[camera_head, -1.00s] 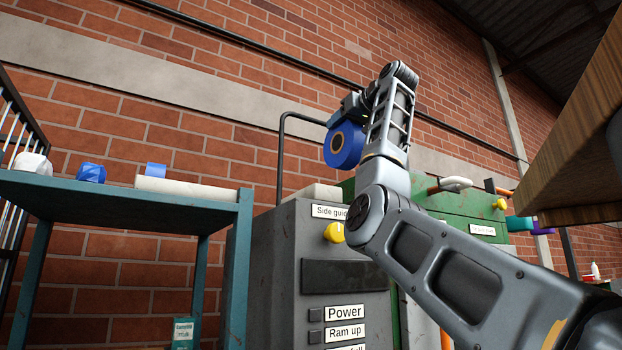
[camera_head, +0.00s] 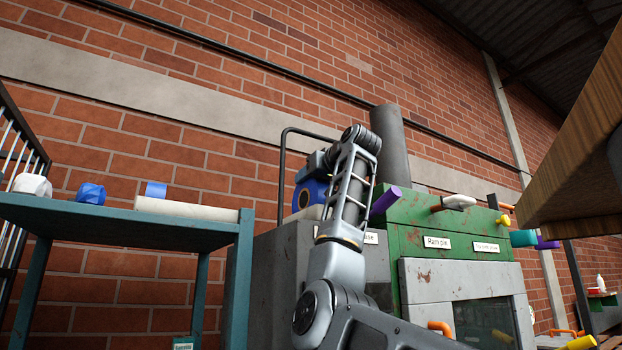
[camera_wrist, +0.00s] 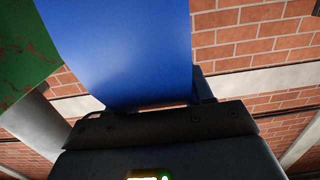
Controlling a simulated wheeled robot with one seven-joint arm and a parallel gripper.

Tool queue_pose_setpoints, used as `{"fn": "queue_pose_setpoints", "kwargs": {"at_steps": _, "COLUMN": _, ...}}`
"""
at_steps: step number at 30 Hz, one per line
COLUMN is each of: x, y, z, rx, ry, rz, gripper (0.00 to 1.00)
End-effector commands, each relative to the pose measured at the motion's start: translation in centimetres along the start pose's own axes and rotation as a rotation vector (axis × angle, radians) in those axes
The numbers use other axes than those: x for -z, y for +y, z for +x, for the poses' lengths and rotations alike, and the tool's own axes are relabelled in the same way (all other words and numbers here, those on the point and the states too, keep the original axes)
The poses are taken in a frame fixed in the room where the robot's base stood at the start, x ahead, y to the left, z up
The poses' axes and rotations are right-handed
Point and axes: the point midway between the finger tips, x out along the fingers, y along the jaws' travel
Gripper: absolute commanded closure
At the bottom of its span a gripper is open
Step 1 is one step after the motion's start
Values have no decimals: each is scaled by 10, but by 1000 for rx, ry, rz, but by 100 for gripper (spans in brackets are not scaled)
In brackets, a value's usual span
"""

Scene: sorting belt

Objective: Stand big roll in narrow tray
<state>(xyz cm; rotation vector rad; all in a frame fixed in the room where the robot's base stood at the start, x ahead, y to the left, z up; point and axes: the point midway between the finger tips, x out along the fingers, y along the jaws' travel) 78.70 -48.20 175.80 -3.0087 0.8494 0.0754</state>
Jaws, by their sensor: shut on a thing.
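A big blue roll (camera_head: 304,196) with a tan core shows partly behind my arm in the head view, above the grey cabinet. My gripper (camera_wrist: 150,108) is shut on this roll, whose blue surface (camera_wrist: 125,50) fills the upper middle of the wrist view. In the head view the jaws are mostly hidden behind my arm. A long white piece (camera_head: 187,208) lies on the teal shelf at left, with a small blue piece showing above it. I cannot tell whether the white piece is the narrow tray.
The teal shelf (camera_head: 120,222) also holds a blue object (camera_head: 91,193) and a white object (camera_head: 32,186). The grey cabinet (camera_head: 275,285) and green machine (camera_head: 450,220) stand behind my arm. A wooden edge (camera_head: 580,140) juts in at upper right.

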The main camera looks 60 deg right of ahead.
Motion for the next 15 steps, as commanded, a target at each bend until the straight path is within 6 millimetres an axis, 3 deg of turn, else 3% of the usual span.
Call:
{"fn": "queue_pose_setpoints", "kwargs": {"at_steps": 11, "x": -4, "y": 0, "z": 0, "rx": 0, "ry": 1, "rz": -1, "gripper": 100}}
{"fn": "queue_pose_setpoints", "kwargs": {"at_steps": 12, "x": -4, "y": 0, "z": 0, "rx": 0, "ry": -1, "rz": -1, "gripper": 47}}
{"fn": "queue_pose_setpoints", "kwargs": {"at_steps": 15, "x": -4, "y": 0, "z": 0, "rx": 0, "ry": -1, "rz": -1, "gripper": 38}}
